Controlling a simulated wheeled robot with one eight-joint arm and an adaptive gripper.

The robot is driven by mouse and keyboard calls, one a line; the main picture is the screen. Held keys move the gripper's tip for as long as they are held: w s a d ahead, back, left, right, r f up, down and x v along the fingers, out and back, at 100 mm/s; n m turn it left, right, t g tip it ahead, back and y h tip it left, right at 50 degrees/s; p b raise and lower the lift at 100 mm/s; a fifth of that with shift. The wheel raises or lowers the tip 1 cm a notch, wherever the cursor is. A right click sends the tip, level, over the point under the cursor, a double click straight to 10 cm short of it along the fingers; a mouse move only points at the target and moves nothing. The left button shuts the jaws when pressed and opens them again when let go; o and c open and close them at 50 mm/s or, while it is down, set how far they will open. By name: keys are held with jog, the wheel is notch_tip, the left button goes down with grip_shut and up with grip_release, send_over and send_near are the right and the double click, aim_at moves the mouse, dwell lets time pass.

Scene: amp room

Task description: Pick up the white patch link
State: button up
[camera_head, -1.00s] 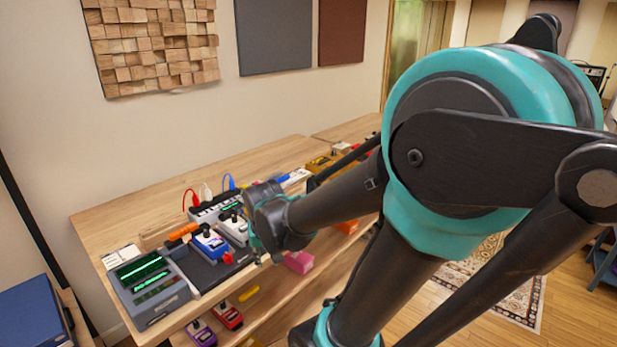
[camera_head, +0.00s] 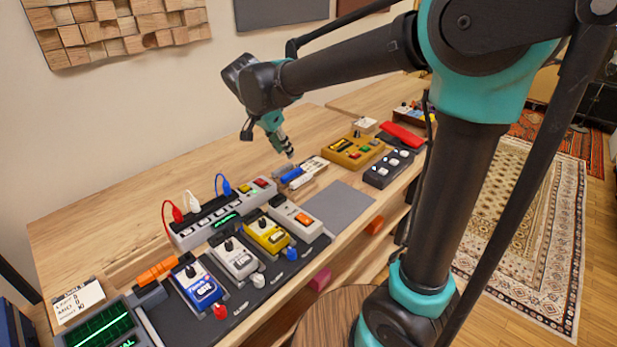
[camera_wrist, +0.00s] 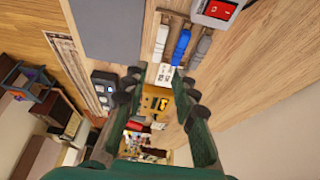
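A white patch link (camera_head: 301,182) lies in a small holder on the wooden bench, beside a blue link (camera_head: 291,175) and a grey one (camera_head: 283,168). In the wrist view, the white link (camera_wrist: 161,41) is left of the blue link (camera_wrist: 180,46) and the grey link (camera_wrist: 200,52). My gripper (camera_head: 290,154) is above the bench, close to the holder in the picture and apart from the links. In the wrist view, my gripper (camera_wrist: 150,76) has its fingers spread with nothing between them.
A grey power strip (camera_head: 222,216) with red, white and blue looped leads stands left of the holder. Several pedals line the front board, including a yellow one (camera_head: 267,234). A mustard box (camera_head: 352,150) and black box (camera_head: 389,168) stand right. A grey pad (camera_head: 337,204) is bare.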

send_over(301, 178)
jog(key=s+a, duration=0.2)
notch_tip(301, 178, down, 9)
jog(key=shift+s+a+r, duration=0.1)
jog(key=shift+s, duration=0.05)
jog(key=shift+x, duration=2.75)
jog(key=shift+r, duration=0.1)
grip_shut()
